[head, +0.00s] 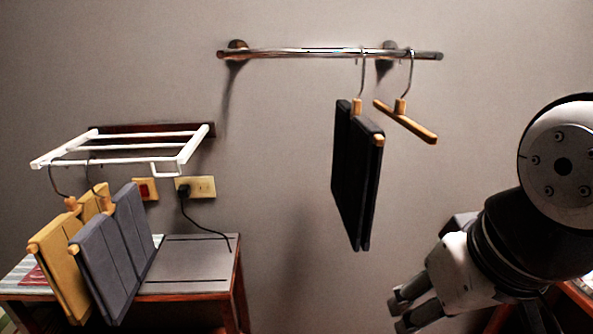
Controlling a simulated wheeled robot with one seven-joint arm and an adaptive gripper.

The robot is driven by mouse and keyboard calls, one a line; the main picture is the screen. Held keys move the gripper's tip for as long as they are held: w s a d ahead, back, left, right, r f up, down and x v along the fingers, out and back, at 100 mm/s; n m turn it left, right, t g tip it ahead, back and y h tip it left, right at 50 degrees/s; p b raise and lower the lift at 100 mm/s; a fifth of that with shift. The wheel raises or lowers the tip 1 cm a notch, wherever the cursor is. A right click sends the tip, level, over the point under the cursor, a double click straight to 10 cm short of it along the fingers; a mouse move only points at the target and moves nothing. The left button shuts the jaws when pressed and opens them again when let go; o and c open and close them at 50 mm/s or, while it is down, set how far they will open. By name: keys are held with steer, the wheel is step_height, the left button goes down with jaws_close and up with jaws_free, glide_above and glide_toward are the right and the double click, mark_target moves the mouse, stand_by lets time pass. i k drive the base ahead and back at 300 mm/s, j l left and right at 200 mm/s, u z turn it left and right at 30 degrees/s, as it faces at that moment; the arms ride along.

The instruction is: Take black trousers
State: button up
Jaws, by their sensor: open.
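The black trousers (357,185) hang folded over a wooden hanger on the metal wall rail (300,54), near its right part. Their hook goes up to the rail. My gripper (398,309) is at the lower right, below and to the right of the trousers and apart from them. It is open, and its fingers point down and left with nothing seen between them.
An empty wooden hanger (406,122) hangs just right of the trousers. Yellow trousers (62,275) and grey trousers (110,255) hang from a white rack (120,147) at the left. A side table (190,262) stands below the rack. Bare wall lies between.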

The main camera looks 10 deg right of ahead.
mark_target(358, 143)
steer(key=j+z, duration=0.4)
steer(key=k+j+z, duration=0.2)
steer(key=j+z, duration=0.25)
steer(key=k+j+z, duration=0.2)
steer(key=j+z, duration=0.2)
